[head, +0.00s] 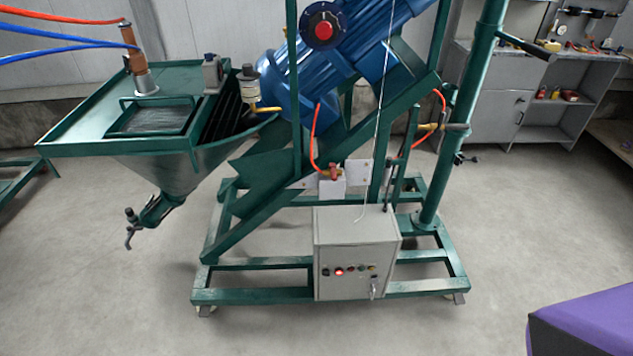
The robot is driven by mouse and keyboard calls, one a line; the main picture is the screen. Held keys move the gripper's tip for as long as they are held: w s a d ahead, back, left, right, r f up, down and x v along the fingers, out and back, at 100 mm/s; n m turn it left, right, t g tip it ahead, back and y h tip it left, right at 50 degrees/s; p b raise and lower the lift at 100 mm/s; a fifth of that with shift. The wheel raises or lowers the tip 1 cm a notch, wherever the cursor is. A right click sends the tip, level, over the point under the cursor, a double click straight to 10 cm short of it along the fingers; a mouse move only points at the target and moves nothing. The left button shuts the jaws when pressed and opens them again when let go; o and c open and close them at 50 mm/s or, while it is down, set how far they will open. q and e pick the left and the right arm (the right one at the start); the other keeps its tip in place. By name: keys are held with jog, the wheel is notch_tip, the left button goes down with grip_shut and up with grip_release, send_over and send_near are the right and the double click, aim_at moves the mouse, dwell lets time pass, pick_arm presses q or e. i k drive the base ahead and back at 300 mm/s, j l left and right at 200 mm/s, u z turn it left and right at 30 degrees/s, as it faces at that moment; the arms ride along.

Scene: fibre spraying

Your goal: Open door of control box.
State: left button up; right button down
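The control box (345,256) is a light grey metal box mounted low on the front of a green machine frame. Its front face carries a row of small buttons and lamps, one of them lit red (339,271). A small silver key or latch (373,291) shows at the lower right of that face. The door on the front looks shut. Neither of my grippers is in the head view.
The green frame (250,296) stands on the floor around the box. A green hopper (165,165) is at left and a blue motor (315,85) above. A purple and black object (590,325) fills the lower right corner. Grey floor (490,240) is clear in front and right.

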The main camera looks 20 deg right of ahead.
aim_at(356, 284)
jog(key=z, duration=0.9)
